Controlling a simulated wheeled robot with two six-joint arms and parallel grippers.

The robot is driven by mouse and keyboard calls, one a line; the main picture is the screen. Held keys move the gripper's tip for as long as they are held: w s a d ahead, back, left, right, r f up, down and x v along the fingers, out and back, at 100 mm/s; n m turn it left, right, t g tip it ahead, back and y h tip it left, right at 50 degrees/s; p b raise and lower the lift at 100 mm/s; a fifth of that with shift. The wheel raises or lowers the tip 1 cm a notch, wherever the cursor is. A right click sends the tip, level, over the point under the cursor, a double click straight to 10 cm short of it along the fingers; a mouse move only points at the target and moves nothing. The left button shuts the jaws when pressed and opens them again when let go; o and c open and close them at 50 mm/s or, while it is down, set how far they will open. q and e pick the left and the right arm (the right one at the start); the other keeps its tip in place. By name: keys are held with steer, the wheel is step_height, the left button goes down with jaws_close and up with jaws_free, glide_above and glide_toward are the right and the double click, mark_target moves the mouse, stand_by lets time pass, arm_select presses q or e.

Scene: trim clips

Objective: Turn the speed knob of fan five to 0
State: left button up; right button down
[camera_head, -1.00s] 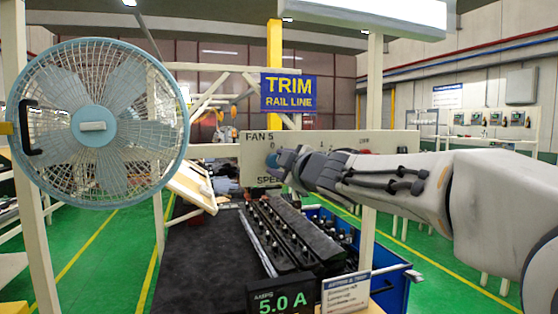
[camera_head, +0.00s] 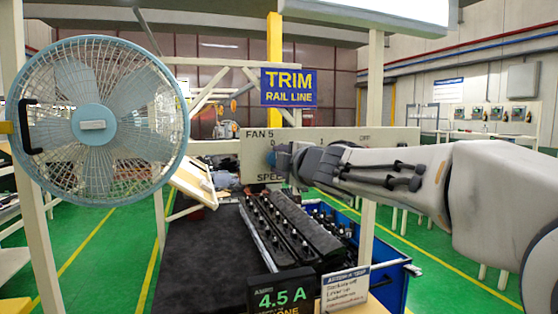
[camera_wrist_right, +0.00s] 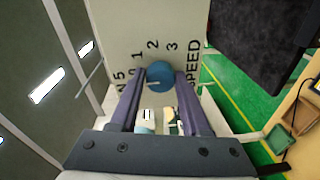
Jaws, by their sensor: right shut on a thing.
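The blue speed knob (camera_wrist_right: 160,73) sits on the pale FAN 5 panel (camera_head: 256,150), with printed marks around it and the word SPEED beside it. In the wrist view my right gripper (camera_wrist_right: 161,82) is shut on the knob, one dark finger on each side. A short pale line shows on the knob's lower left; I cannot tell exactly which mark it points at. In the head view my right gripper (camera_head: 284,160) covers most of the knob. The blue caged fan (camera_head: 92,124) stands at the left. My left gripper is out of view.
An amp display (camera_head: 283,298) reads 4.5 A beside a small sign (camera_head: 345,289). Black parts (camera_head: 295,235) lie in rows on a dark bench below the panel. A blue bin (camera_head: 392,282) stands to their right. A post (camera_head: 373,110) stands behind my right arm.

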steer(key=shift+f, duration=0.1)
steer(key=shift+c, duration=1.8)
jaws_free()
steer(key=p+v, duration=0.1)
steer(key=v, duration=0.9)
steer(key=shift+s, duration=0.2)
